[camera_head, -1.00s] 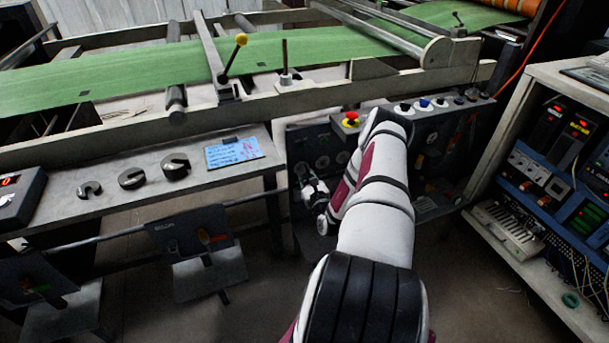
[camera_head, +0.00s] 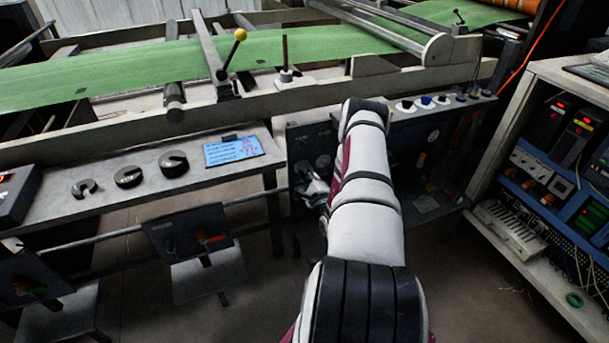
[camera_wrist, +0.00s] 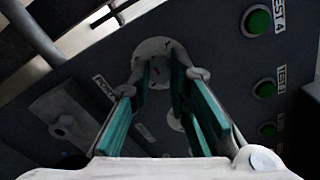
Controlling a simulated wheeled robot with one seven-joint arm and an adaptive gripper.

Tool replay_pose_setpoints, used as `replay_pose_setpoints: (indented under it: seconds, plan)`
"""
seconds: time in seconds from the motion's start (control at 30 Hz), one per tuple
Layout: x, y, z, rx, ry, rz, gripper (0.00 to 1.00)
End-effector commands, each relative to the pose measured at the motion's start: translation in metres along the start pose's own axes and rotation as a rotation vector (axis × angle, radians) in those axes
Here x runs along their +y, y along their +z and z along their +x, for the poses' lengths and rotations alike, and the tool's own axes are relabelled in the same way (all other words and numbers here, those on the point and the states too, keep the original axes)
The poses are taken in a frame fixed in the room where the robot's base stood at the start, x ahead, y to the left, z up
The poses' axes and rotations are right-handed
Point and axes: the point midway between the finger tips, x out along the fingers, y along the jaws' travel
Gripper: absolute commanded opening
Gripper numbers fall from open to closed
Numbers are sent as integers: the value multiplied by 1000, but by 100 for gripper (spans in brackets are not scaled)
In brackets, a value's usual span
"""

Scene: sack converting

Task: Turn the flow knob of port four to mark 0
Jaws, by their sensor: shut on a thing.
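In the wrist view a pale round dial plate (camera_wrist: 153,46) sits on the dark panel, with a dark flow knob (camera_wrist: 158,71) in front of it bearing a small red mark. My gripper (camera_wrist: 161,80) has its teal-padded fingers on both sides of this knob, shut on it. A tilted label (camera_wrist: 103,86) beside the dial begins with "PORT"; its number is hidden by a finger. Scale numbers are too small to read. In the head view my gripper (camera_head: 313,188) is at the panel's left part, and my arm covers much of the panel.
Green buttons (camera_wrist: 257,21) labelled TEST run down the panel's right side in the wrist view. A grey bar-like fitting (camera_wrist: 70,110) is at left. In the head view, a shelf holds slotted dark weights (camera_head: 128,176) and a blue-lit display (camera_head: 234,150); an equipment rack (camera_head: 560,160) stands right.

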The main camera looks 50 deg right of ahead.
Motion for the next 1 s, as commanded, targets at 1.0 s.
replay_pose_setpoints:
  seconds: [1.0]
  plan:
    - [0,0,1,-22,-7,-675,0]
